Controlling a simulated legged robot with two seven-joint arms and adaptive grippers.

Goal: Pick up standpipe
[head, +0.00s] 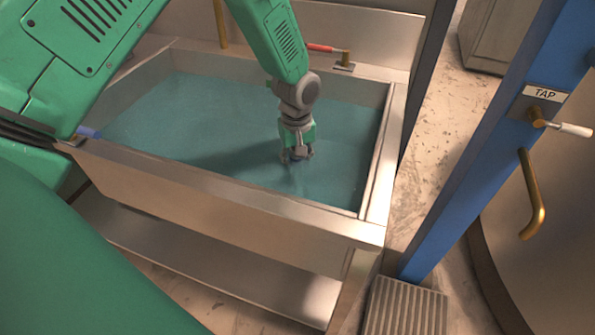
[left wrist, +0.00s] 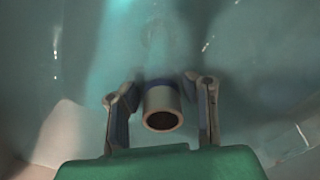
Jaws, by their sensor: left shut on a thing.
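The standpipe (left wrist: 163,110) is a short, pale tube with an open round end and a blue band, in the middle of the left wrist view. My left gripper (head: 297,156) reaches down into the water of the metal sink in the head view. The pipe's lower part is hidden, and in the head view the water blurs what is below the fingers. My right gripper is not in view.
The sink's metal rim (head: 240,203) surrounds the water (head: 235,105). A red-handled valve (head: 322,48) is on the back rim and a blue handle (head: 88,132) at the left.

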